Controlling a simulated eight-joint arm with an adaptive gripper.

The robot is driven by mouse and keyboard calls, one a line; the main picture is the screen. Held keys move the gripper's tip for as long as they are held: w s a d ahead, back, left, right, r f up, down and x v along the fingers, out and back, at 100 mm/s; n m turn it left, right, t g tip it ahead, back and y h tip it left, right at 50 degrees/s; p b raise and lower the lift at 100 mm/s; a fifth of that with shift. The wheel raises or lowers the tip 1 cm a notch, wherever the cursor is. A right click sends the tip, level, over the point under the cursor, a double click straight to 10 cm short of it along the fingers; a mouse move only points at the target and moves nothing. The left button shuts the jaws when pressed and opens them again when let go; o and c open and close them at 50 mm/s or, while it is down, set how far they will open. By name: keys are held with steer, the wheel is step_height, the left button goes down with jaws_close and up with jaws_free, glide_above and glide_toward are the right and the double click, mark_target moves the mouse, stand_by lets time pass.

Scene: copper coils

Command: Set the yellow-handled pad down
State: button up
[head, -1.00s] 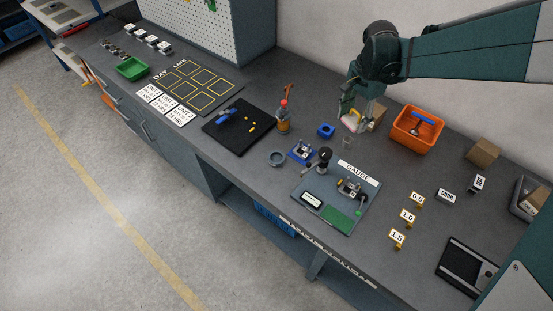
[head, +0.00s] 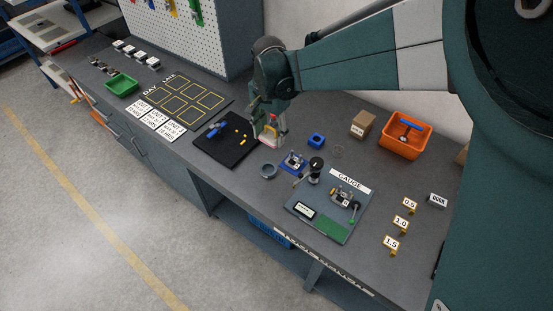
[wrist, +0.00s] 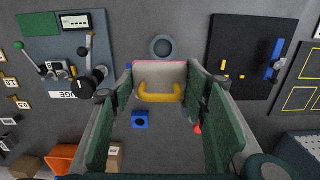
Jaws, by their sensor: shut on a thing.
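The yellow-handled pad shows in the wrist view as a pale pad (wrist: 160,69) with a pink edge and a yellow handle (wrist: 160,95). My gripper (wrist: 160,84) is shut on it, with green fingers on both sides. In the head view my gripper (head: 269,127) holds the pad (head: 268,142) above the bench, just right of the black mat (head: 232,160). The arm and fingers partly hide the handle there. I cannot tell the exact gap between pad and bench.
A red-topped bottle (wrist: 197,127) is close to my right finger in the wrist view. A grey ring (head: 268,171), a blue holed block (head: 316,140) and the gauge board (head: 300,205) lie around. A blue tool and yellow pieces lie on the mat. An orange bin (head: 405,141) stands right.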

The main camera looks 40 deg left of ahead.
mark_target(267, 144)
steer(key=shift+s+a, duration=0.55)
steer(key=shift+s, duration=0.15)
step_height(267, 144, down, 4)
steer(key=shift+w+d+f, duration=0.15)
steer(key=shift+f, duration=0.35)
steer(key=shift+f, duration=3.15)
steer(key=shift+f, duration=1.9)
steer(key=shift+f+b, duration=0.55)
steer(key=shift+b, duration=0.15)
